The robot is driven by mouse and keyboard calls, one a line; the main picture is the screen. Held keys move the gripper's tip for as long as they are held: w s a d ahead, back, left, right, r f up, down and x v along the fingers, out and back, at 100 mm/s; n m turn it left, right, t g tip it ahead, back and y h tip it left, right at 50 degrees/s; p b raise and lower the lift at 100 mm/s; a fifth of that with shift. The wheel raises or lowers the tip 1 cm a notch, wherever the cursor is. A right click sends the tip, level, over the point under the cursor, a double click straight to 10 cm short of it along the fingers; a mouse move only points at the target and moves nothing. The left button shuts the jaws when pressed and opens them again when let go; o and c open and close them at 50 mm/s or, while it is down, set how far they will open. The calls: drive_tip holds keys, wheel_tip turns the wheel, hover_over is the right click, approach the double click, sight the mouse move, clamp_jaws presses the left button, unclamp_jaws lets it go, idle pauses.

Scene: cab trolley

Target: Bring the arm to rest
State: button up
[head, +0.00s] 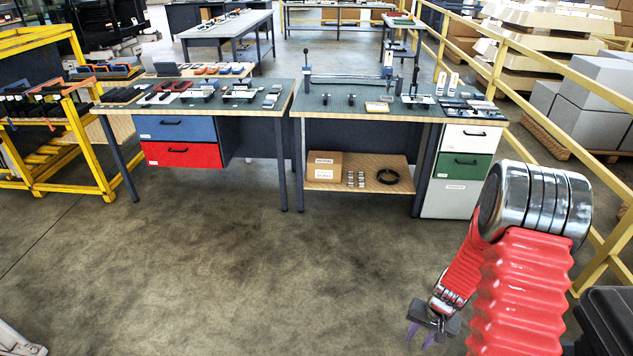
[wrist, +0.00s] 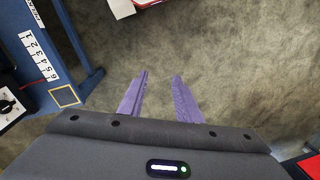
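My red arm with silver joint rings is at the lower right of the head view. My gripper (head: 424,335) hangs low above the bare floor there, pointing down. In the wrist view my gripper (wrist: 160,92) shows two purple fingers standing apart with only floor between them. It holds nothing.
A left workbench (head: 200,109) with blue and red drawers and a right workbench (head: 350,112) with tools stand ahead. A yellow rack (head: 75,135) is at left, a yellow railing (head: 560,125) at right. A blue structure (wrist: 78,45) is left of the fingers. The middle floor is clear.

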drive_tip(key=s+a+r+n+t, duration=0.1)
drive_tip(key=s+a+r, duration=0.3)
drive_tip(key=r, duration=1)
drive_tip(key=s+a+r+n+t, duration=0.2)
drive_tip(key=s+a+r, duration=0.3)
drive_tip(key=r, duration=0.9)
drive_tip(key=s+a+r+n+t+h, duration=0.1)
drive_tip(key=s+a+r, duration=0.3)
drive_tip(key=r, duration=1)
drive_tip(key=s+n+t, duration=0.1)
drive_tip(key=s, duration=0.1)
drive_tip(key=shift+s+a+r, duration=0.2)
drive_tip(key=shift+s+a, duration=0.1)
drive_tip(key=shift+s, duration=0.1)
drive_tip(key=shift+d, duration=0.15)
